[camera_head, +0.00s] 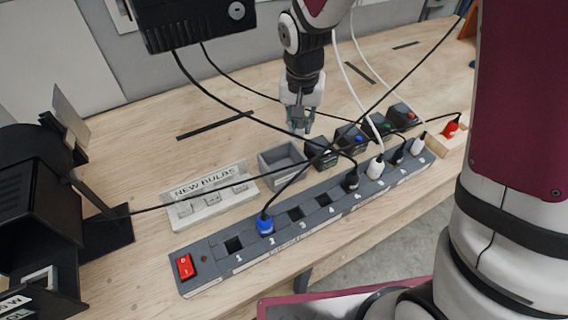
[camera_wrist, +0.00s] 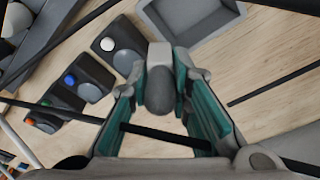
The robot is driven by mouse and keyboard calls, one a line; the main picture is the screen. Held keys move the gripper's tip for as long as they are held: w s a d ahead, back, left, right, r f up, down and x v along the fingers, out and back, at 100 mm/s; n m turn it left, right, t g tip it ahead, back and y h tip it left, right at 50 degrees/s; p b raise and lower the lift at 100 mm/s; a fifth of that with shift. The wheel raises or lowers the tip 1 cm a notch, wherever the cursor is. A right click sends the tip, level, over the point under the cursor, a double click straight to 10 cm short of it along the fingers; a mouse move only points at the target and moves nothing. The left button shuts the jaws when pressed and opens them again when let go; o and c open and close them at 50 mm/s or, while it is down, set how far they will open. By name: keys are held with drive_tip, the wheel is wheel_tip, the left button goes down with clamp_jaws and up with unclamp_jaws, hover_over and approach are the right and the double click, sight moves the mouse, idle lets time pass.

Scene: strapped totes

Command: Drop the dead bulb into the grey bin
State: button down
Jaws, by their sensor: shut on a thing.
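My gripper (camera_head: 300,122) is above the table, behind the grey bin (camera_head: 264,166) and a little to its right in the head view. In the wrist view my gripper (camera_wrist: 161,72) has its teal-lined fingers on either side of a bulb (camera_wrist: 160,92) with dark grey glass and a whitish base. The bulb is held off the table. The bin (camera_wrist: 224,22) is an open, shallow square box at the top of the wrist view, beyond the fingertips. The bulb is not clearly visible in the head view.
A power strip (camera_head: 213,272) with numbered sockets, plugs and a red switch runs along the front. A NEW BULBS tray (camera_head: 207,211) is left of the bin. Small dark boxes with coloured tops (camera_head: 350,137) stand to its right. Several cables cross overhead, near my gripper.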

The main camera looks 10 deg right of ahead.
drive_tip(key=shift+m, duration=0.7)
drive_tip(key=shift+s+a+f+b, duration=0.55)
drive_tip(key=shift+f+b, duration=0.2)
drive_tip(key=shift+f, duration=0.3)
drive_tip(key=shift+s+a+f+b, duration=0.45)
drive_tip(key=shift+f+b, duration=0.25)
drive_tip(key=shift+f, duration=0.35)
drive_tip(key=shift+s+a+f+b, duration=0.45)
drive_tip(key=shift+s+f+b, duration=0.25)
drive_tip(key=shift+f, duration=0.35)
drive_tip(key=c, duration=1.4)
unclamp_jaws()
wheel_tip(320, 180, up, 12)
drive_tip(key=s, duration=0.1)
drive_tip(key=shift+s+a, duration=0.2)
drive_tip(key=shift+a, duration=0.15)
